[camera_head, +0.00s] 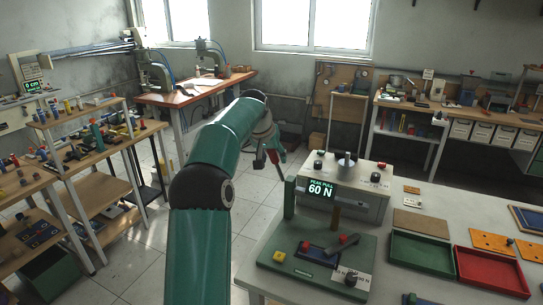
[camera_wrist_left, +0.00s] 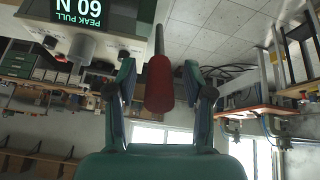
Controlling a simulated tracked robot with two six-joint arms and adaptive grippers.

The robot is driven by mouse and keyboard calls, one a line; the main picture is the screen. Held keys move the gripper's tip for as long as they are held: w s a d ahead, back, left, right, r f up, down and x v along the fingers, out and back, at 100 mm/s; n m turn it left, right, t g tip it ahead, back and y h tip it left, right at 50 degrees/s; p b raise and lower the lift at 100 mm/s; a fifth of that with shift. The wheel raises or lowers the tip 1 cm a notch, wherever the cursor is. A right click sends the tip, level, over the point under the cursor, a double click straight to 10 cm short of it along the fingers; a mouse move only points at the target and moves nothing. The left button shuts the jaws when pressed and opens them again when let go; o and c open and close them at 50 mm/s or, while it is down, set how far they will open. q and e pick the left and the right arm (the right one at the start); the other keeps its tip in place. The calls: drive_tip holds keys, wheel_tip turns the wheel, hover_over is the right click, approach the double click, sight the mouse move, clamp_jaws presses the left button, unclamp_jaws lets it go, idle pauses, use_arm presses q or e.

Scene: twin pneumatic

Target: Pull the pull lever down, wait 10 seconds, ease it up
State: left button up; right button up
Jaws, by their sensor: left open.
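The pull lever has a red grip (camera_wrist_left: 160,85) on a thin rod. In the wrist view the grip lies between the two fingers of my left gripper (camera_wrist_left: 160,80), with gaps on both sides. In the head view the red grip (camera_head: 272,157) is partly hidden at my left gripper (camera_head: 268,150), left of the green stand (camera_head: 289,198). My left gripper is open. The display (camera_head: 320,188) reads "PEAK PULL 60 N", and it also shows upside down in the wrist view (camera_wrist_left: 80,14). My right gripper is not in view.
The green base plate (camera_head: 300,265) carries a second red-tipped handle (camera_head: 347,239) and a yellow knob (camera_head: 279,256). A grey box (camera_head: 370,205) with knobs stands behind it. A green tray (camera_head: 420,252) and a red tray (camera_head: 490,272) lie to the right. Open floor lies left of the table.

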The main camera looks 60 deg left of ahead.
use_arm(q)
drive_tip(key=v, duration=1.2)
idle(0.3)
